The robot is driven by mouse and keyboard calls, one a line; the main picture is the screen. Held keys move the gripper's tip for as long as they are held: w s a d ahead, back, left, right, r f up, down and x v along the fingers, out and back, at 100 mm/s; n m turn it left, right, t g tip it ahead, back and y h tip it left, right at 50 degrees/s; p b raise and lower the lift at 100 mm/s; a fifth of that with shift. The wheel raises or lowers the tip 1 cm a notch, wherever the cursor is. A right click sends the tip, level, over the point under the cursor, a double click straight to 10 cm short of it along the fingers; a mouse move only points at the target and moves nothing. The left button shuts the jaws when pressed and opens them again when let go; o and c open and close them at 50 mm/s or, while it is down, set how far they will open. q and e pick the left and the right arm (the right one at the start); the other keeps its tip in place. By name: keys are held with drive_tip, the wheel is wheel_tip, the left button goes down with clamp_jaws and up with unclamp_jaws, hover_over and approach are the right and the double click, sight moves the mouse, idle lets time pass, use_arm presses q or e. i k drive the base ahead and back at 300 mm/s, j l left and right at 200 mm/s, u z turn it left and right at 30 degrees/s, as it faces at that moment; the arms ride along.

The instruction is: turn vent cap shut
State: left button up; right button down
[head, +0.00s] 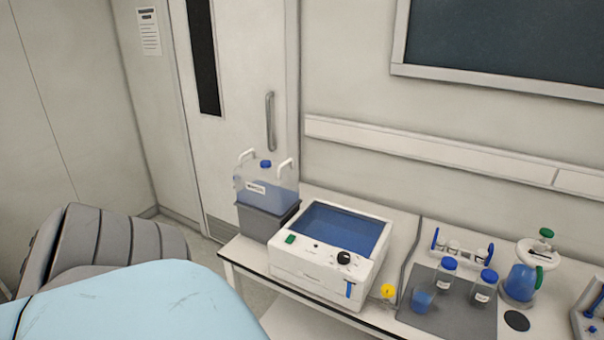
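No part labelled as a vent cap can be made out. A blue cap (265,163) sits on top of a clear carboy (267,190) holding blue liquid, at the left end of the bench. A green cap (546,233) tops a white-lidded vessel (521,283) with blue liquid at the right. Whether either cap is open or shut is too small to tell. Neither of my grippers is in view.
The carboy stands in a dark grey tub (267,221). Beside it is a white box instrument (318,269) with a blue top and black knob. A grey mat (466,318) holds blue-capped bottles (482,287) and a beaker (420,299). A yellow item (388,290) is near the front edge.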

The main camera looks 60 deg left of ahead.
sight(266, 164)
drive_tip(key=u, duration=2.2)
